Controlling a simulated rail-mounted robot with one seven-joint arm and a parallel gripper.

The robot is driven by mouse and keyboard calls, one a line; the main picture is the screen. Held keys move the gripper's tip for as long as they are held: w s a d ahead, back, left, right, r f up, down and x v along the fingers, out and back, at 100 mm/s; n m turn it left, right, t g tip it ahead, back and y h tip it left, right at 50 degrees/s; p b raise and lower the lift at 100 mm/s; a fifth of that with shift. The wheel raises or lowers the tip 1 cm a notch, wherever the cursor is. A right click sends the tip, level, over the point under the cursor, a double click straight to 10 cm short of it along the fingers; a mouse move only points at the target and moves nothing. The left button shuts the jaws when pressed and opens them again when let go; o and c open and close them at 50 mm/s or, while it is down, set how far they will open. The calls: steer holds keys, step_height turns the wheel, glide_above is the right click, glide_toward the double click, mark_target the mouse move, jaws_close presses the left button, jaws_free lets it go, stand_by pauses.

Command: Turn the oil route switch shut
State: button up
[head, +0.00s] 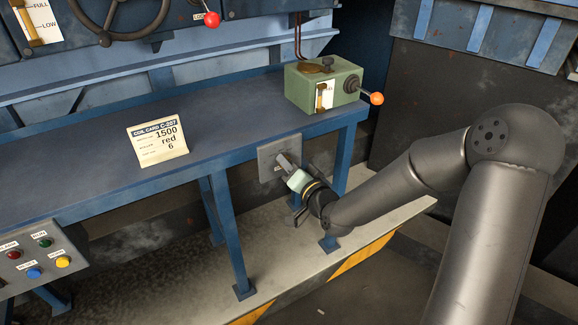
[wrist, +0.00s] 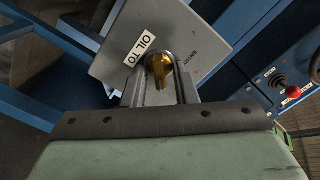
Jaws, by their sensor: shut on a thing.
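The oil route switch (wrist: 160,76) is a brass knob on a grey plate (wrist: 205,35), seen in the wrist view. The plate has a label reading "OIL TO" and smaller text that looks like "ENTRY". In the head view the plate (head: 267,164) hangs below the front edge of the bench, and the knob is hidden by my gripper. My gripper (head: 283,160) reaches the plate from the front right. In the wrist view its two fingers lie on either side of the brass knob and are shut on it. The knob's far end is partly hidden.
A green box (head: 312,88) with an orange-knobbed lever (head: 376,98) stands on the bench (head: 90,150) above my gripper. A coil card (head: 158,140) stands on the bench. Blue bench legs (head: 228,235) flank the plate. A button panel (head: 38,258) is at lower left.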

steer(key=shift+a+n+b, duration=0.1)
steer(key=shift+n+b, duration=4.5)
steer(key=shift+b, duration=0.7)
steer(key=o, duration=0.6)
steer(key=shift+o, duration=0.2)
